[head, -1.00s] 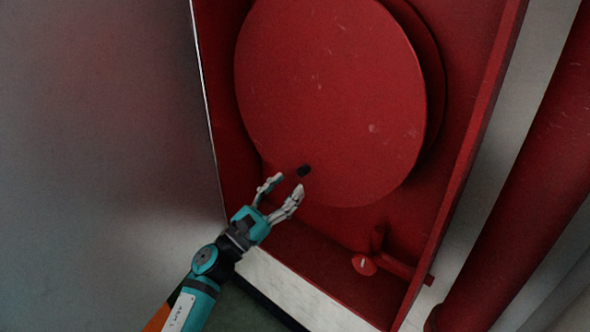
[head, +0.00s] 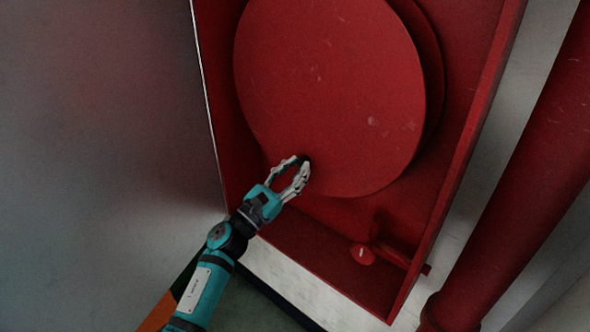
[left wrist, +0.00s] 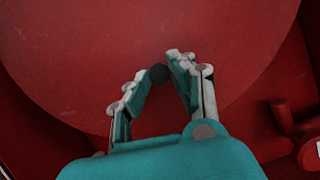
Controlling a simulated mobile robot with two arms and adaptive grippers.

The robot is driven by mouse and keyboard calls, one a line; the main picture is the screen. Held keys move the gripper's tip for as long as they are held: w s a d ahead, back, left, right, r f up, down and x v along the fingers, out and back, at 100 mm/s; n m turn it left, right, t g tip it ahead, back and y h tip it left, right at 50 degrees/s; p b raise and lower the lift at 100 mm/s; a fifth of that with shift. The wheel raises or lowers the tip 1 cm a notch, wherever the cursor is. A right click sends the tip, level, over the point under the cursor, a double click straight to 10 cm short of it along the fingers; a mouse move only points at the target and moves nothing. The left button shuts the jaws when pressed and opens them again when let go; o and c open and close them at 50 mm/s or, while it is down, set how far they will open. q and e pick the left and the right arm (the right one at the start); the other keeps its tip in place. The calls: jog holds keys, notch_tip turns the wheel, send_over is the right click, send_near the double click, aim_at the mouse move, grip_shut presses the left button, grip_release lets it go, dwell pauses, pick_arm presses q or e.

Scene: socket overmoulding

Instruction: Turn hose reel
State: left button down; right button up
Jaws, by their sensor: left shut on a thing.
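The hose reel (head: 330,85) is a large red disc inside a red cabinet, and it also fills the upper part of the left wrist view (left wrist: 100,45). A small black knob (left wrist: 159,73) sticks out near the disc's lower edge. My left gripper (head: 302,164) is shut on the knob, with its fingertips on either side of it. In the head view the fingers mostly hide the knob. My right gripper is in neither view.
The red cabinet's right wall (head: 462,165) stands beside the reel. A red valve with a round handle (head: 362,254) sits at the lower right inside. A thick red pipe (head: 520,180) runs outside on the right. A grey panel (head: 110,110) stands on the left.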

aim_at(280, 135)
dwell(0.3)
pick_arm(q)
jog(key=a+m+b, duration=0.1)
jog(key=b, duration=0.1)
jog(key=w+a+m+g+b, duration=0.1)
jog(key=b, duration=0.2)
jog(key=w+a+m+h+b, duration=0.1)
jog(key=m+b, duration=0.1)
jog(key=b, duration=0.1)
jog(key=shift+w+a+f+g, duration=0.15)
jog(key=shift+f+g, duration=0.05)
jog(key=shift+g, duration=0.2)
jog(key=w+a+m+b, duration=0.1)
jog(key=b, duration=0.1)
jog(key=a+r+m+g+b, duration=0.1)
jog(key=m+b, duration=0.1)
jog(key=b, duration=0.1)
jog(key=w+a+r+m+g+h+b, duration=0.1)
jog(key=b, duration=0.2)
jog(key=shift+w+a+r+m, duration=0.25)
jog(key=shift+w+a+m, duration=0.05)
jog(key=shift+w+m, duration=0.1)
jog(key=shift+w+a+r+m+b, duration=0.1)
jog(key=shift+a+r+m+b, duration=0.25)
jog(key=shift+b, duration=0.3)
jog(key=shift+r+g, duration=0.2)
jog(key=shift+g, duration=0.1)
jog(key=c, duration=1.1)
grip_release()
